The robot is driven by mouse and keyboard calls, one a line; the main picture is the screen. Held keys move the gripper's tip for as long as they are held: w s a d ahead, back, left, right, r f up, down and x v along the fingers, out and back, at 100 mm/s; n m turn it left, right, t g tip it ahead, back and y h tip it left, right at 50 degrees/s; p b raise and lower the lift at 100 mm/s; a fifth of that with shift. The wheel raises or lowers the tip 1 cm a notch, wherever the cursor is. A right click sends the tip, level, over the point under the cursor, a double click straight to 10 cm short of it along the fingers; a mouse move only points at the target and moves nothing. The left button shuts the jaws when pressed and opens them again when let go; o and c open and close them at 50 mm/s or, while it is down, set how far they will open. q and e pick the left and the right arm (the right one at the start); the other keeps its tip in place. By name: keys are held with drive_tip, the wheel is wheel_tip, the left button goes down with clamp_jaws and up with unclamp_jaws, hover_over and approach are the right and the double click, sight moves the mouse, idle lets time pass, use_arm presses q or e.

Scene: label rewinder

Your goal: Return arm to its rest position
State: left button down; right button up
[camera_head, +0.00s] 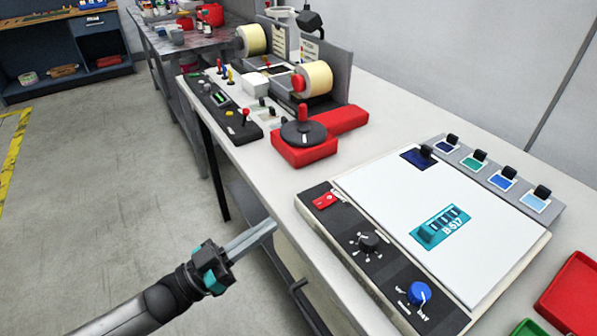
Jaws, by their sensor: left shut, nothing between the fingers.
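My left gripper (250,240) shows in the head view at the lower middle. Its fingers are shut with nothing between them. It points up and right and stands off the front edge of the white table, apart from the machines. My left arm (140,312) comes in from the lower left corner. The label rewinder (315,82), with two cream label rolls, stands at the back of the table. A red base with a black disc and a red knob (304,140) sits in front of it. My right gripper is not in view.
A white panel (430,195) with a dark control strip, a blue knob (419,293) and a teal counter lies on the table at right. A red tray (575,297) and a green one (526,328) are at the lower right. The floor at left is clear.

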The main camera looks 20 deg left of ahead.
use_arm(q)
drive_tip(key=a+f+n+g+y, duration=0.1)
drive_tip(key=a+f+n+y, duration=0.1)
drive_tip(key=f+y, duration=0.35)
drive_tip(key=a+f+n+y, duration=0.2)
drive_tip(key=a+f, duration=0.1)
drive_tip(key=f, duration=0.6)
drive_tip(key=s+a+f+n+g+y, duration=0.1)
drive_tip(key=s+f+g+y, duration=0.15)
drive_tip(key=f, duration=0.65)
drive_tip(key=s+a+f+g+y, duration=0.15)
drive_tip(key=s+f, duration=0.25)
drive_tip(key=f, duration=0.5)
drive_tip(key=s+d+f+g, duration=0.2)
drive_tip(key=s+f, duration=0.3)
drive_tip(key=s, duration=0.3)
drive_tip(key=s+d+f+g+y, duration=0.1)
drive_tip(key=s+d+f+g, duration=0.2)
drive_tip(key=s, duration=0.6)
drive_tip(key=s+d+f+g, duration=0.3)
drive_tip(key=s+f+g, duration=0.3)
drive_tip(key=s+f, duration=0.1)
drive_tip(key=shift+s+y, duration=0.35)
drive_tip(key=shift+s, duration=0.5)
